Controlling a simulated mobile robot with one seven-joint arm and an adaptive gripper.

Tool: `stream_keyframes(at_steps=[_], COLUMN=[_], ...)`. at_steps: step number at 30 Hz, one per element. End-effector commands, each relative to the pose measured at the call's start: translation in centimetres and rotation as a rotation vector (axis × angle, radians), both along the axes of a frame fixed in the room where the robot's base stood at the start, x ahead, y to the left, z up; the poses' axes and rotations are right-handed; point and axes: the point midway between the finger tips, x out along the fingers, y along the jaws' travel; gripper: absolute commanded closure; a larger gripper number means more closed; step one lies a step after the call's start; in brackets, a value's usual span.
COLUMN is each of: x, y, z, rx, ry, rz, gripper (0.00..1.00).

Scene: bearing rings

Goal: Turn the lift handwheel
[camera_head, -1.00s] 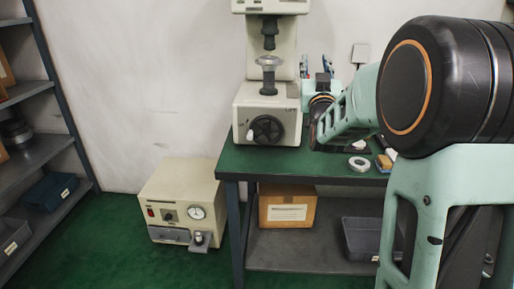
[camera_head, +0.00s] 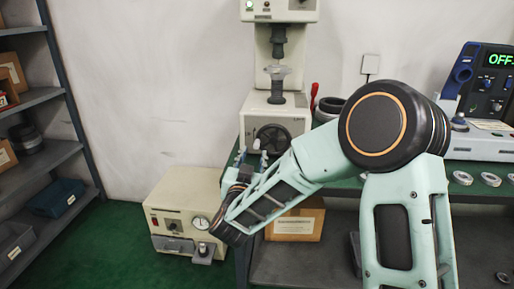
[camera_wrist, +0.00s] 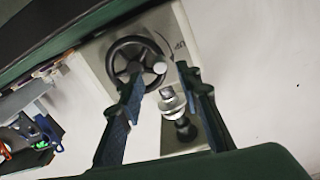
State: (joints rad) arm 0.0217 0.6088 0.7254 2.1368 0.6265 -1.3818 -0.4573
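The lift handwheel (camera_head: 272,137) is a dark spoked wheel on the front of the cream bench tester (camera_head: 299,125).
A cream box with a gauge (camera_head: 180,207) stands on the floor left of the green bench. A cardboard box (camera_head: 301,226) sits beneath the bench. An instrument reading OFF (camera_head: 485,90) and metal rings (camera_head: 490,180) are at the right. A shelf rack (camera_head: 75,110) stands left.

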Motion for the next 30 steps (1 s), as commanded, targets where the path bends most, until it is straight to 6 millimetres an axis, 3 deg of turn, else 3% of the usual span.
stream_keyframes(at_steps=[3, 10, 23, 30], x=[2.5, 5.6, 6.6, 6.6], y=[-0.3, -0.4, -0.5, -0.5], z=[-0.2, -0.1, 0.1, 0.1], rx=[0.003, 0.003, 0.001, 0.001], ry=[-0.001, -0.001, -0.001, -0.001], rz=[-0.003, 0.000, 0.001, 0.001], gripper=[0.68, 0.68, 0.68, 0.93])
